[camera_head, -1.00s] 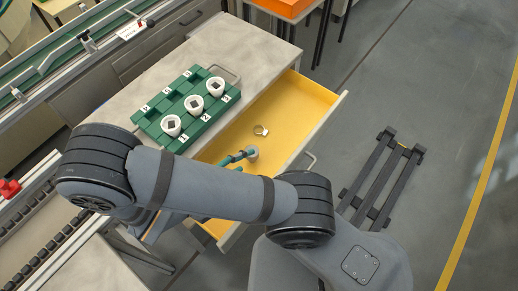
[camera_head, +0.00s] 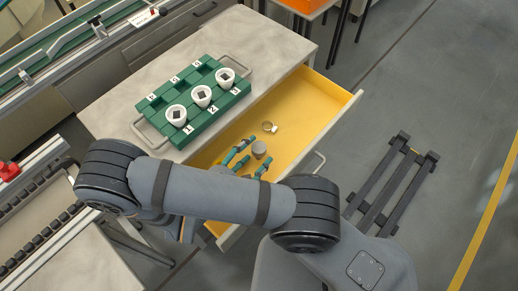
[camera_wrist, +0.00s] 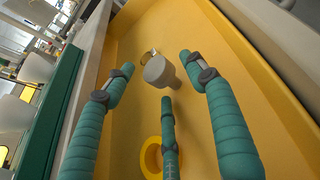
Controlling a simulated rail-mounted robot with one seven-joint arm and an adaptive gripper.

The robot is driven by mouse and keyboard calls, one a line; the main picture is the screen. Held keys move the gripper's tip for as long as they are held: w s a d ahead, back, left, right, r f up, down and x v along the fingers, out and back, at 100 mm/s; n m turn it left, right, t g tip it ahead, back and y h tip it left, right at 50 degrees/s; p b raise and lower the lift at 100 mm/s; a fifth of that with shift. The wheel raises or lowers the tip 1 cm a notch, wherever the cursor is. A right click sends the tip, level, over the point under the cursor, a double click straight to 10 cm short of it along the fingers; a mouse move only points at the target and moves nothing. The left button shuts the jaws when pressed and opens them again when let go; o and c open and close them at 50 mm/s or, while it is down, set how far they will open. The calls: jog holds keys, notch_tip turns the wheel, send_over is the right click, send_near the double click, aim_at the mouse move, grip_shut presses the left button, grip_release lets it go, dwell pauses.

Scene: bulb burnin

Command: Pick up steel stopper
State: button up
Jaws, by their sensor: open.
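The steel stopper (camera_head: 259,149) is a small grey piece with a round, wider top, standing in the open yellow drawer. In the wrist view the stopper (camera_wrist: 158,72) shows between and just beyond the fingertips, with no clear contact. My gripper (camera_head: 253,156) has teal, ribbed fingers and is over the drawer, right by the stopper. In the wrist view my gripper (camera_wrist: 156,78) is open and empty, with one finger on each side and a third below. My arm hides the drawer's near part in the head view.
The yellow drawer (camera_head: 308,98) has raised walls around the stopper. A small metal ring-like piece (camera_head: 270,127) lies just behind the stopper. A yellow ring (camera_wrist: 150,158) lies nearer in the wrist view. A green numbered rack (camera_head: 215,112) with white cups stands on the grey worktop (camera_head: 262,42).

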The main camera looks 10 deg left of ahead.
jog(key=shift+w+d+f, duration=0.2)
jog(key=shift+w, duration=0.25)
jog(key=shift+c, duration=0.5)
jog(key=c, duration=1.1)
jog(key=shift+c, duration=0.6)
jog(key=shift+r, duration=0.15)
